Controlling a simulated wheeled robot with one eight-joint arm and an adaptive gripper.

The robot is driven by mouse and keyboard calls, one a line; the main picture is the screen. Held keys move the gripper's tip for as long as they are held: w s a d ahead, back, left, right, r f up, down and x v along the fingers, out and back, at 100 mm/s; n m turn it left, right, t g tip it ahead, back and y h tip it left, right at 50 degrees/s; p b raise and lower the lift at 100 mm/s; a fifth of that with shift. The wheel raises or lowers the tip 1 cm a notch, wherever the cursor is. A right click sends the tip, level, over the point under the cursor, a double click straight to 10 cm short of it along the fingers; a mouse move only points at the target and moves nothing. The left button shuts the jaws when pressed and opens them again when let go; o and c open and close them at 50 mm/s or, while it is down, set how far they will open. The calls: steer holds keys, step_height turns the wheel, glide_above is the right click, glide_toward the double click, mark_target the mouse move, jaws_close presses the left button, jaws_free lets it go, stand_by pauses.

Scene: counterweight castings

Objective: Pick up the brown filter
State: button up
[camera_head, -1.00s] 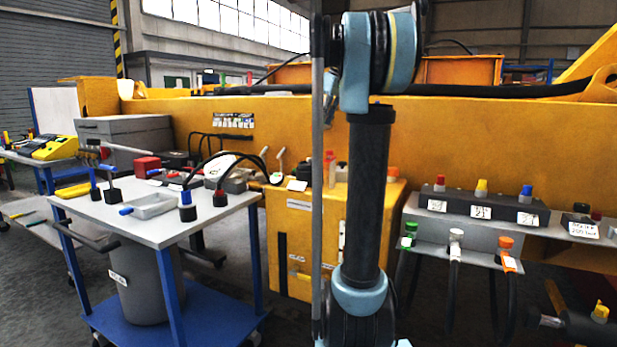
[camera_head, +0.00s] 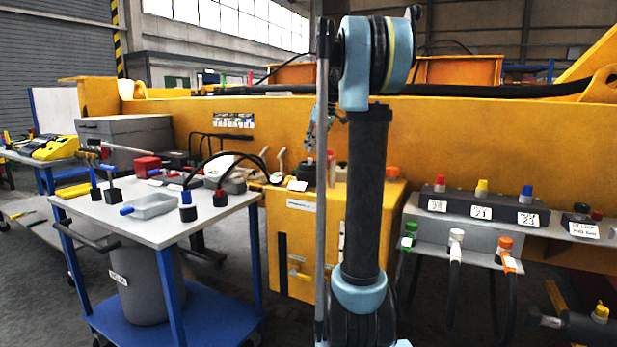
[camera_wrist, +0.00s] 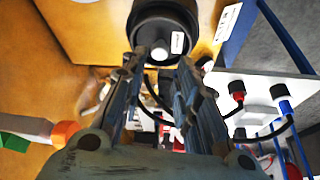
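No plainly brown filter can be picked out. In the wrist view, a very dark round body (camera_wrist: 162,18) with a small white label and a pale round end is at the top, just beyond my fingertips. I cannot tell whether it is the filter. My gripper (camera_wrist: 162,62) has its two fingers apart, one at each side of the pale end, with no clear grip on it. In the head view, my gripper (camera_head: 318,138) is small and partly hidden behind my arm. It is above a dark object (camera_head: 309,171) on the yellow cabinet.
The yellow cabinet (camera_head: 292,230) stands behind my arm. A table (camera_head: 165,228) with cables, connectors and a grey tray (camera_head: 152,206) is at left. A grey connector panel (camera_head: 455,239) with hoses is at right. A long yellow beam (camera_head: 450,140) crosses behind.

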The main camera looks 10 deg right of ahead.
steer(key=shift+x, duration=2.65)
steer(key=shift+d, duration=0.15)
jaws_close()
